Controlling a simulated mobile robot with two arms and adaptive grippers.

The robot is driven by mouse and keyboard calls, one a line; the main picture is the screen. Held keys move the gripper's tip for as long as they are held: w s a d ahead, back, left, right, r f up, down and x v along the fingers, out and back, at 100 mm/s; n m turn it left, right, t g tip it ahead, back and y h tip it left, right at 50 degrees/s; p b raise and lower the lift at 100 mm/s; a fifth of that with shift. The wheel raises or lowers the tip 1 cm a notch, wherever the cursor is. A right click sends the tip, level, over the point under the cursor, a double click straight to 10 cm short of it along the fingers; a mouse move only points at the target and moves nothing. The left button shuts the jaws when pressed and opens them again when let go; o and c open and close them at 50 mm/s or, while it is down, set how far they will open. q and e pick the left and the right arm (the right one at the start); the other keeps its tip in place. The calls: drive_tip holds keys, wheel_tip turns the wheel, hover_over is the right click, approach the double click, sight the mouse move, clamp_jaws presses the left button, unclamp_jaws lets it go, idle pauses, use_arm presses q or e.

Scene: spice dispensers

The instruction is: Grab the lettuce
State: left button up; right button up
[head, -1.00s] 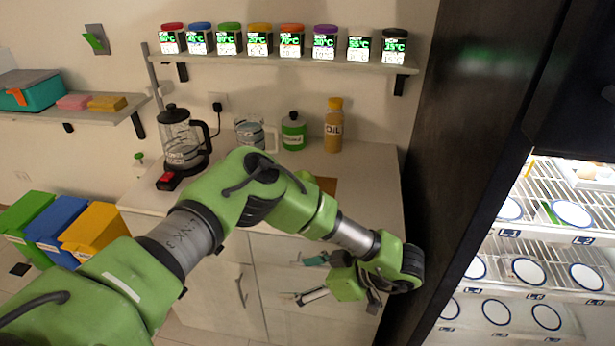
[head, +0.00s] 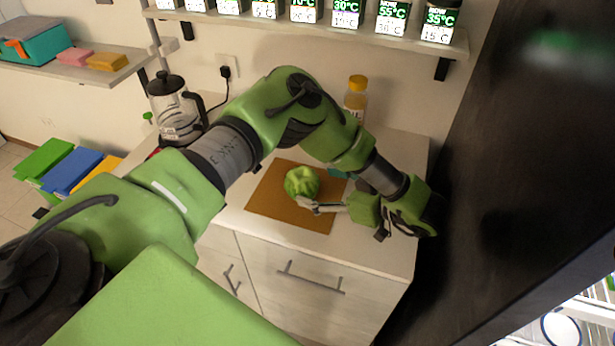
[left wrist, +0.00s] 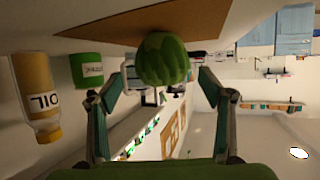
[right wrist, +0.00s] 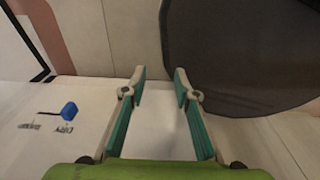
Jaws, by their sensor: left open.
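The lettuce (head: 301,183) is a round green head on the brown cutting board (head: 265,207) on the counter. My left gripper (head: 322,190) comes at it from the right, low over the board. In the left wrist view the lettuce (left wrist: 163,58) lies at the fingertips, with one open finger of the left gripper (left wrist: 168,80) on each side. I cannot tell whether the fingers touch it. My right gripper (right wrist: 160,72) shows only in its wrist view, with its fingers apart and nothing between them.
A tall dark panel (head: 520,150) borders the counter's right side.

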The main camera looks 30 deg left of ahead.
sight(312, 185)
use_arm(q)
drive_tip(key=x, duration=0.2)
drive_tip(key=p+x, duration=0.1)
drive_tip(key=shift+s+a, duration=0.25)
drive_tip(key=shift+a, duration=0.05)
drive_tip(key=x, duration=0.2)
drive_tip(key=shift+w+a+f, duration=0.15)
drive_tip(key=shift+a+f, duration=0.05)
drive_tip(key=shift+f, duration=0.05)
drive_tip(key=c, duration=1.4)
drive_tip(key=shift+o, duration=0.2)
drive_tip(key=shift+r, duration=0.15)
use_arm(e)
drive_tip(key=shift+s+a+r, duration=0.2)
drive_tip(key=shift+s+r, duration=0.5)
drive_tip(key=shift+s, duration=0.15)
